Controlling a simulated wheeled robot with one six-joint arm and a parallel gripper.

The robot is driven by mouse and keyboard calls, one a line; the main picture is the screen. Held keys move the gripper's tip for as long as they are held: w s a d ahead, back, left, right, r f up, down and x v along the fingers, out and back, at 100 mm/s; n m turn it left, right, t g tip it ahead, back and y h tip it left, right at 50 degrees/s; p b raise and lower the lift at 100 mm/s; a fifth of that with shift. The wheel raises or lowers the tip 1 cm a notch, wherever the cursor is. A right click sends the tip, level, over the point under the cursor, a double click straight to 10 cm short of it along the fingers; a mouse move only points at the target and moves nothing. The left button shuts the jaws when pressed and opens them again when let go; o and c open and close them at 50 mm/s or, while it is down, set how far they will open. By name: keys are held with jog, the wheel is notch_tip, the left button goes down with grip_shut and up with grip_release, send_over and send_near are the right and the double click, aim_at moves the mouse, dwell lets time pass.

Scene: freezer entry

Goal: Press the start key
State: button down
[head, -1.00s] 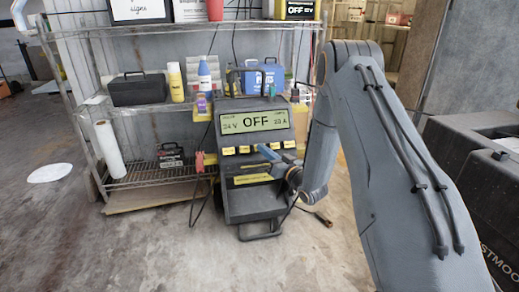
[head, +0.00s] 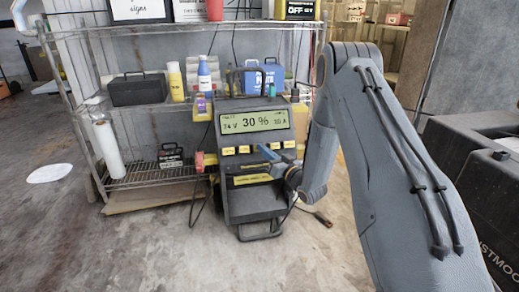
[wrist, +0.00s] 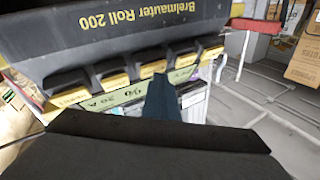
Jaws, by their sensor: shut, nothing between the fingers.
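The dark charger (head: 255,205) stands on the floor before the shelf, its lit display (head: 254,121) reading 30 %. Below the display is a row of yellow-labelled keys (head: 228,151); their labels are too small to read, so I cannot tell which is start. My gripper (head: 264,150) is shut and empty, its tip at the middle of the row, partly hiding a key. In the wrist view the charger (wrist: 130,30) appears upside down. The shut fingertip (wrist: 160,85) is close to the middle key (wrist: 152,68); whether it touches is unclear.
A wire shelf (head: 135,104) behind the charger holds a black toolbox (head: 138,89), bottles and a blue box (head: 266,75). Cables with a red clamp (head: 199,162) hang at the charger's left. A large dark case (head: 480,160) stands at the right.

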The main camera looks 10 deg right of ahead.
dwell(0.5)
jog(key=shift+s+r+p, duration=0.4)
jog(key=shift+s+p, duration=0.25)
jog(key=shift+p, duration=0.2)
jog(key=s+r+p, duration=0.1)
jog(key=s+p, duration=0.1)
jog(key=s, duration=0.1)
jog(key=s+r+p, duration=0.1)
jog(key=p, duration=0.1)
jog(key=shift+s+r, duration=0.15)
jog(key=shift+r, duration=0.2)
jog(key=shift+a, duration=0.1)
